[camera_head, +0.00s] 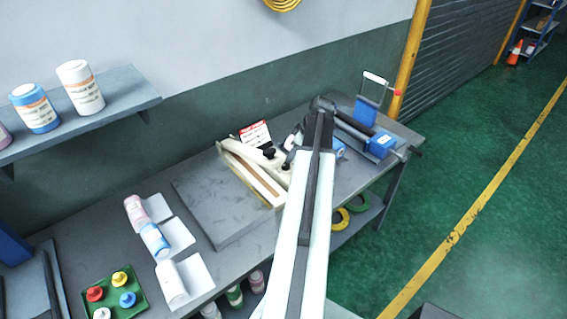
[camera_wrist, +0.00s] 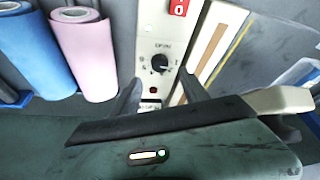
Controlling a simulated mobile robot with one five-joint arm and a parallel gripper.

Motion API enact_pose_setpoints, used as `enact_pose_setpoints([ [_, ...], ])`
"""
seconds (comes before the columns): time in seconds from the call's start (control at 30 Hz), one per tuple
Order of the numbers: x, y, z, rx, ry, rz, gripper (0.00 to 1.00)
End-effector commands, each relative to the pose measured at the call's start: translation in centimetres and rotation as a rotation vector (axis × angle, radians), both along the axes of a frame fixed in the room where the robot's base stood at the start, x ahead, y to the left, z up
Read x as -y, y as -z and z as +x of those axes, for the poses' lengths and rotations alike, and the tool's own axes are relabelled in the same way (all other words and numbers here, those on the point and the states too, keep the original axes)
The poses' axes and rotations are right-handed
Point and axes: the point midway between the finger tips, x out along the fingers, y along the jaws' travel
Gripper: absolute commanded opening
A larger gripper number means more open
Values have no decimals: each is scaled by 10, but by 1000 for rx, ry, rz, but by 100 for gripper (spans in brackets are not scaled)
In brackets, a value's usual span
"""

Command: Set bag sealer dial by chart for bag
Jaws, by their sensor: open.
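The cream bag sealer (camera_head: 235,152) stands on the bench, partly hidden behind my arm in the head view. In the wrist view its panel (camera_wrist: 150,40) carries a black round dial (camera_wrist: 160,63) with a light pointer mark, the scale too small to read. My gripper (camera_wrist: 158,90) is open and empty, its dark fingers apart on either side just below the dial in the picture; contact with the panel cannot be told. A card with a red header (camera_head: 255,134) stands behind the sealer, its text unreadable. Pink (camera_head: 135,213), blue (camera_head: 155,240) and white (camera_head: 172,282) bag-like items lie on the bench.
A green tray (camera_head: 138,297) with colored caps sits at the front left. Bottles (camera_head: 80,88) stand on a wall shelf (camera_head: 130,93). A blue roll (camera_wrist: 38,45) and a pink roll (camera_wrist: 85,55) show beside the panel. A grey board (camera_head: 205,205) lies clear.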

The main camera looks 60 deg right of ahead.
Motion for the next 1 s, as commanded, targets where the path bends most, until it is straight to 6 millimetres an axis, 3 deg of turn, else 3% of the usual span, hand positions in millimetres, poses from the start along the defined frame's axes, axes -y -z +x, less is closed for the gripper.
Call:
enact_pose_setpoints([
  [0.4,-2,67,26,0,-2,-1,53],
  [0.7,-2,68,29,0,-1,0,53],
  [0.77,-2,67,29,0,-1,0,39],
  [0.9,-3,67,29,0,-1,0,0],
  [1.0,-7,67,29,0,-2,0,0],
])
